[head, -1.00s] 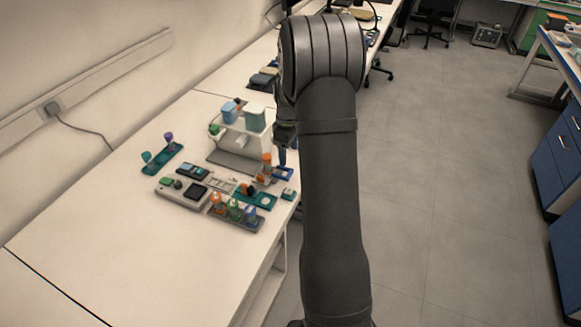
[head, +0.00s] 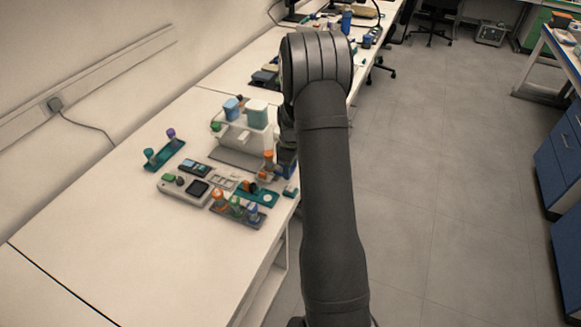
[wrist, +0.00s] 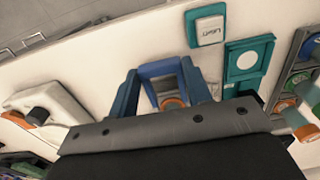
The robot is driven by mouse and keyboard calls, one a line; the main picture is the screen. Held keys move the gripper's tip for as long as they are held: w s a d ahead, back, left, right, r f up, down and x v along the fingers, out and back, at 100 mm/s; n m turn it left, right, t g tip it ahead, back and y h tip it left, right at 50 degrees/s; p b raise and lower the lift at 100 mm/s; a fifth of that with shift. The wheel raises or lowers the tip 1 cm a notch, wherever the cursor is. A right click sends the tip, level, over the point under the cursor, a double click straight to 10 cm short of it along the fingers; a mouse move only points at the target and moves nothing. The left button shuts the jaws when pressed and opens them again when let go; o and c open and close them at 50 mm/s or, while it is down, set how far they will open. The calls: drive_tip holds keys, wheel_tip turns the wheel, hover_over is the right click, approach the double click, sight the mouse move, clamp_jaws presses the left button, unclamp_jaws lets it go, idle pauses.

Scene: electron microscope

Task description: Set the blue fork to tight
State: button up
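The blue fork (wrist: 160,68) shows in the wrist view as a blue squared frame, with an orange and white round part (wrist: 172,101) inside it. My gripper (wrist: 159,72) has two blue fingers, one on each side of the frame. The fingers look spread; I cannot tell whether they touch the fork. In the head view my gripper (head: 286,170) is low at the right edge of the bench, and my arm hides most of the fork. A teal tile with a white lettered face (wrist: 209,29) lies just beyond the fork; its lettering is too small to read.
A teal plate with a white disc (wrist: 245,62) lies to the right in the wrist view. A rack of orange, green and blue-capped vials (head: 236,209) and a grey device (head: 184,189) are nearby. A white stand (head: 240,138) holds containers behind. The front left bench (head: 130,245) is clear.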

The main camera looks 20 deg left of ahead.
drive_tip(key=c, duration=0.8)
drive_tip(key=shift+a, duration=2.05)
drive_tip(key=o, duration=1.4)
wheel_tip(320, 180, up, 17)
drive_tip(key=shift+r, duration=0.2)
drive_tip(key=shift+f, duration=0.1)
